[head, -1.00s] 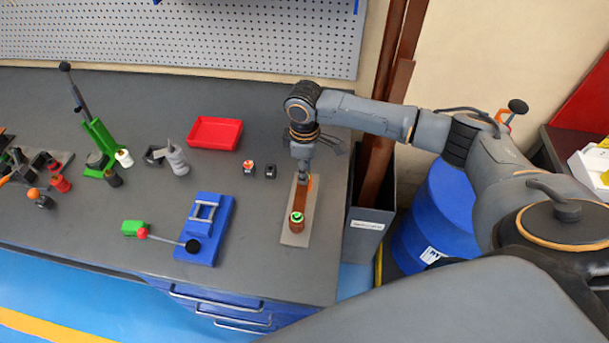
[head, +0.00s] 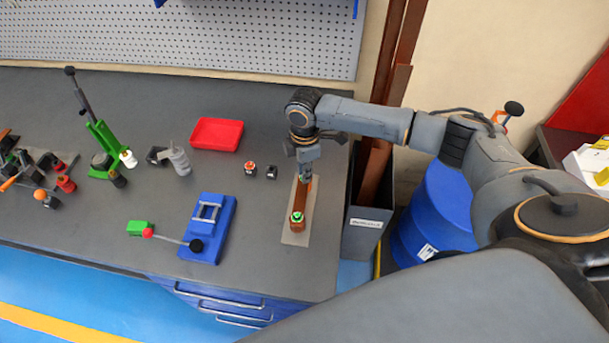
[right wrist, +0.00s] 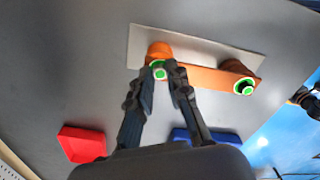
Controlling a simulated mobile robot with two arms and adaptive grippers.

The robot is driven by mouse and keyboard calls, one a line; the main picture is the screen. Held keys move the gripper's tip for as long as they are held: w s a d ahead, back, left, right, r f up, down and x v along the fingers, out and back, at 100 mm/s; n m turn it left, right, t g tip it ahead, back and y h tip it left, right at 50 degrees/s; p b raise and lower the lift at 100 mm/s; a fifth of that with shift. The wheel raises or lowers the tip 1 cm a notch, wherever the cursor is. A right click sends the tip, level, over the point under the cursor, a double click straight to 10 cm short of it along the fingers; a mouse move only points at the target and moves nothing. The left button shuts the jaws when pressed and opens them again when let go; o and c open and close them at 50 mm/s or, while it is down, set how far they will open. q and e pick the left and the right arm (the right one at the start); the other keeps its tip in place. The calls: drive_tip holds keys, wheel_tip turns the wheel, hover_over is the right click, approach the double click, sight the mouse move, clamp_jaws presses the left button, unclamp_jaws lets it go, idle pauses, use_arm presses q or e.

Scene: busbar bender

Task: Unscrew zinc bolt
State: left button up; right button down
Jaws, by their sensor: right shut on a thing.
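A copper-orange bar (head: 300,203) with a round post at each end lies on a pale grey plate (head: 292,239) near the bench's right end. In the right wrist view, a bolt with a green ring and pale centre (right wrist: 158,69) sits on the far post. My right gripper (head: 307,181) points down at that end, and its fingers (right wrist: 163,69) are shut on this bolt. The fingers partly hide the bolt; whether its thread is engaged cannot be seen. A second green-ringed bolt (right wrist: 244,88) sits on the near post, clear of the gripper. My left gripper is not in view.
A blue fixture (head: 221,240) with a lever stands left of the plate. A red tray (head: 217,134) and two small dark blocks lie behind. A green press (head: 103,137) is further left. A grey bin (head: 364,232) and blue drum (head: 440,215) stand right of the bench.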

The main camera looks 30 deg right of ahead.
drive_tip(key=shift+r+n, duration=0.1)
drive_tip(key=shift+n, duration=0.3)
drive_tip(key=shift+n+p, duration=0.65)
drive_tip(key=shift+n, duration=0.55)
drive_tip(key=n, duration=0.2)
drive_tip(key=shift+n, duration=0.3)
drive_tip(key=shift+n+p, duration=0.45)
drive_tip(key=shift+n, duration=2.35)
